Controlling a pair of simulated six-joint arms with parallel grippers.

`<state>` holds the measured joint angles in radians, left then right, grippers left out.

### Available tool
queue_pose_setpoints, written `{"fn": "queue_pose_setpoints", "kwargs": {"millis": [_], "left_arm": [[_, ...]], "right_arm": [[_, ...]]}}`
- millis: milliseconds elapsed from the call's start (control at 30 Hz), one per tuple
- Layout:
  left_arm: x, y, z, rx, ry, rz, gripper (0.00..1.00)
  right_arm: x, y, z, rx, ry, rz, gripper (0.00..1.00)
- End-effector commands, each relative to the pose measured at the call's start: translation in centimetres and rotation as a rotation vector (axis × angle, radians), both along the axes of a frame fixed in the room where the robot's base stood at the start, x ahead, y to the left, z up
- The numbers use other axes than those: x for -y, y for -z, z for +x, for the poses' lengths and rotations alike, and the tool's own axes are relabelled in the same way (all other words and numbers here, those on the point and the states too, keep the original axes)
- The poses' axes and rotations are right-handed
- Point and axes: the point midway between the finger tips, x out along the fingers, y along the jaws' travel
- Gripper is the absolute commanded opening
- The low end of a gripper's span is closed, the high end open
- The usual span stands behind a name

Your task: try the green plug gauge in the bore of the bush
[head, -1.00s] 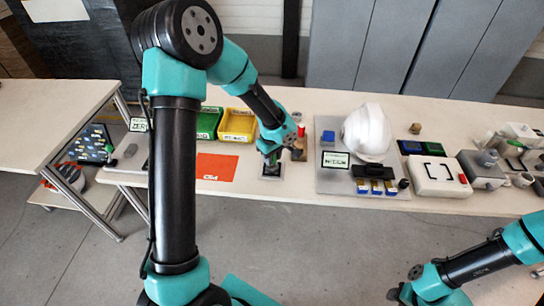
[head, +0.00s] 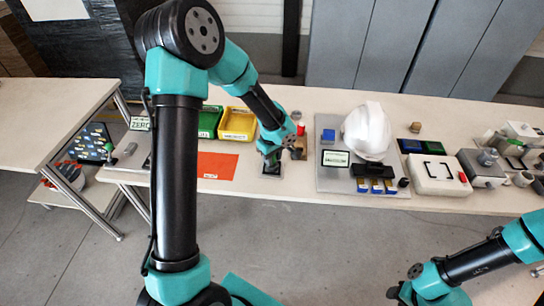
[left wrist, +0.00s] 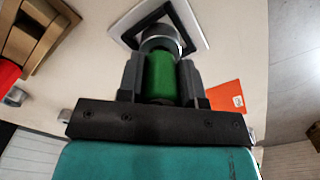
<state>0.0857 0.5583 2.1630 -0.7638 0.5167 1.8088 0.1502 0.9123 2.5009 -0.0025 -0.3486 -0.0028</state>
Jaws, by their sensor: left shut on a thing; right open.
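My left gripper (head: 270,160) is at the table's front part, over a small black-and-white square (head: 271,170). In the left wrist view the left gripper (left wrist: 160,80) is shut on the green plug gauge (left wrist: 160,76), with one finger on each side of its green handle. A grey metal round part (left wrist: 160,38) shows beyond the handle, over the black-and-white square (left wrist: 187,15). I cannot tell whether this is the gauge's end or the bush. The bore is hidden. My right gripper (head: 396,293) is open, low at the right, away from the table.
An orange sheet (head: 217,166) lies left of the left gripper. Green (head: 208,122) and yellow (head: 237,124) bins stand behind it. To the right is a grey board (head: 327,184) with a white helmet shell (head: 367,132). A brown block (left wrist: 35,35) is nearby in the wrist view.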

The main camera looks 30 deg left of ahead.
Motion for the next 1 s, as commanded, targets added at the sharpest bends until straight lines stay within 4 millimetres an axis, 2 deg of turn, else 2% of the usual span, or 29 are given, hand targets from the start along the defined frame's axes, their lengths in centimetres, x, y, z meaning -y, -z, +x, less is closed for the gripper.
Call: {"fn": "queue_pose_setpoints", "kwargs": {"millis": [1000], "left_arm": [[0.00,0.95,-0.01,0.000,-0.001,-0.001,0.16]], "right_arm": [[0.00,0.00,0.00,0.000,0.000,0.000,0.43]]}}
